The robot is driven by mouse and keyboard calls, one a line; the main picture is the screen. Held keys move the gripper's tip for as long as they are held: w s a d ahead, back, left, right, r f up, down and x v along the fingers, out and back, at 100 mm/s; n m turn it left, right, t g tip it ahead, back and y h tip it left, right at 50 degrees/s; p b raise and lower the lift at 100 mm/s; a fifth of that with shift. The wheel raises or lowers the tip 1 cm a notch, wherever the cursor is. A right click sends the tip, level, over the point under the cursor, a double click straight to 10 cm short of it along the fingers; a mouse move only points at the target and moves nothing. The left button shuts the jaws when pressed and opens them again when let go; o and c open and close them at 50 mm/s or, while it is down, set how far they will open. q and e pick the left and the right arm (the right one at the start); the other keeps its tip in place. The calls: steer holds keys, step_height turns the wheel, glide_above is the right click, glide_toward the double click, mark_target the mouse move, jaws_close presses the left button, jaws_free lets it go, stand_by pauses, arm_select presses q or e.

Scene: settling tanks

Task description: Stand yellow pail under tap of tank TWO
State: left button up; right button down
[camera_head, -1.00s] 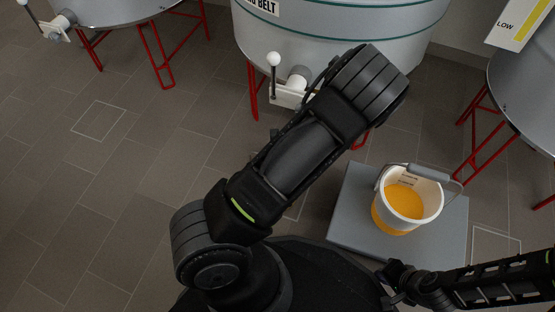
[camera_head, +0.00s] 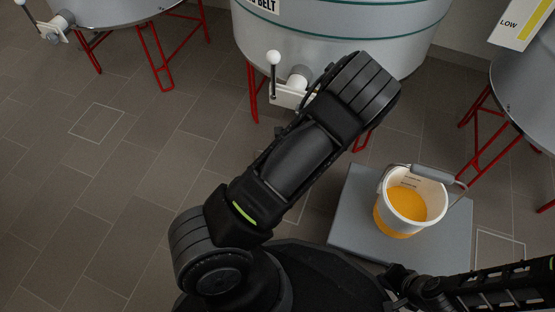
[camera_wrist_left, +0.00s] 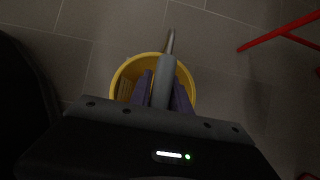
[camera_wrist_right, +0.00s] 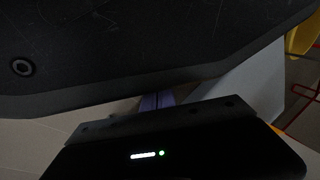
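In the left wrist view the yellow pail (camera_wrist_left: 118,77) hangs below my left gripper (camera_wrist_left: 162,88). Its two purple fingers sit on either side of the pail's grey handle grip (camera_wrist_left: 165,70) and are shut on it. In the head view my left arm covers the pail and that gripper. The middle tank (camera_head: 340,30) has a tap with a white-knobbed lever (camera_head: 290,88), left of my forearm. I cannot read which tank is TWO. My right gripper (camera_wrist_right: 157,101) appears shut and empty; its fingertips are partly hidden.
A white pail with orange contents (camera_head: 412,205) stands on a low grey platform (camera_head: 350,225) at right. Other tanks stand at left (camera_head: 105,10) and right (camera_head: 525,95), on red legs. The tiled floor at left is clear.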

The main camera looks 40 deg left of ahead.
arm_select(q)
steer(key=o, duration=0.3)
steer(key=shift+o, duration=0.2)
steer(key=shift+d+r+p, duration=0.1)
steer(key=shift+r+p, duration=0.2)
steer(key=shift+r, duration=0.15)
steer(key=p+v, duration=0.3)
steer(key=v, duration=0.3)
steer(key=shift+r, duration=0.1)
steer(key=shift+w+d+r, duration=0.1)
steer(key=shift+d+r, duration=0.15)
